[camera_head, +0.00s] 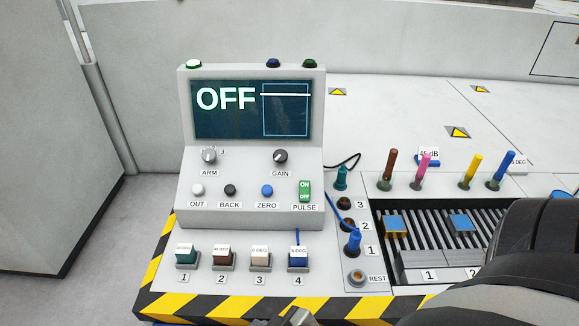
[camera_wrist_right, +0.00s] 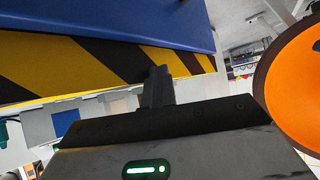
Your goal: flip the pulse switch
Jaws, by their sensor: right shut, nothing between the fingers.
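The pulse switch (camera_head: 305,191) is a green rocker marked ON above and OFF below, on the lower right of the grey control box (camera_head: 250,213), above the label PULSE. The box's screen (camera_head: 226,98) reads OFF in large white letters. My right gripper (camera_wrist_right: 157,82) is shut and empty in the right wrist view, close to a yellow-and-black striped edge. In the head view only a small dark part at the bottom edge seems to belong to it, in front of the box and apart from the switch. My left gripper is not in view.
Knobs, round buttons and a row of numbered coloured blocks (camera_head: 298,257) stand around and before the switch. Blue and teal plugs (camera_head: 353,241) with a cable stand to the right. A slatted tray (camera_head: 430,262) and coloured pegs (camera_head: 391,166) lie further right, partly behind my arm.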

